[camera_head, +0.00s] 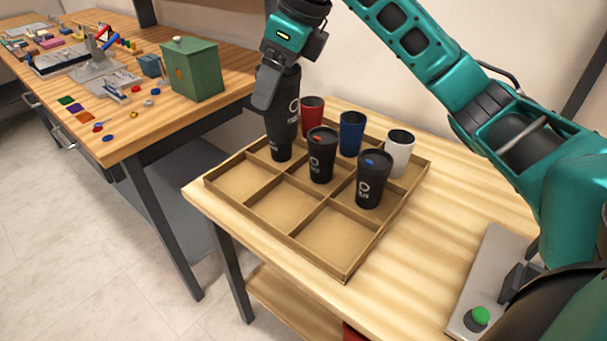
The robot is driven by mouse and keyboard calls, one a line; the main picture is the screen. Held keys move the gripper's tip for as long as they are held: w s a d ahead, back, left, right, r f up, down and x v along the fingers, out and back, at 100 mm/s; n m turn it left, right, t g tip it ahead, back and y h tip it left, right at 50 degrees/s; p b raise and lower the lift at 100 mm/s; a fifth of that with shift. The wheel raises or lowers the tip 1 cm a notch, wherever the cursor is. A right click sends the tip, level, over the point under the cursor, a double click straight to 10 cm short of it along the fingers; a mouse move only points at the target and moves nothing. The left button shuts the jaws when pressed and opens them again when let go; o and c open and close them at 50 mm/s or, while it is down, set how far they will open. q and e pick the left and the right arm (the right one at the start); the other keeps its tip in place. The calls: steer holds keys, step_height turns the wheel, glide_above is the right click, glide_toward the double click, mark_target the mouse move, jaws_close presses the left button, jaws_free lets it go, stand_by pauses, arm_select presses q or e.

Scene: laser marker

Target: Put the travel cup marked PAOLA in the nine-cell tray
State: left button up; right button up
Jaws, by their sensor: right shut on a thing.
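My right gripper (277,88) is shut on a tall black travel cup (282,128) with pale lettering too small to read. The cup is upright, with its bottom at the left cell of the tray's middle row; I cannot tell whether it touches the floor. The nine-cell tray (346,275) is wooden and lies on the near table. To the cup's right stand a black cup with red on top (321,158) and a black cup with blue on top (371,185). Behind them are a red cup (312,112), a blue cup (351,135) and a white cup (399,150). My left gripper is out of view.
The tray's front row is empty. A grey box with a green button (478,318) sits at the table's right front. The other workbench (120,150) at left carries a green box (195,70), colour swatches and small parts. Bare table lies right of the tray.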

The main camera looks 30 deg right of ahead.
step_height(320, 180, down, 18)
steer(key=b, duration=0.2)
steer(key=shift+f, duration=0.25)
steer(key=shift+f, duration=0.1)
steer(key=o, duration=0.7)
steer(key=p+v, duration=0.1)
steer(key=v, duration=1.1)
steer(key=shift+a, duration=0.1)
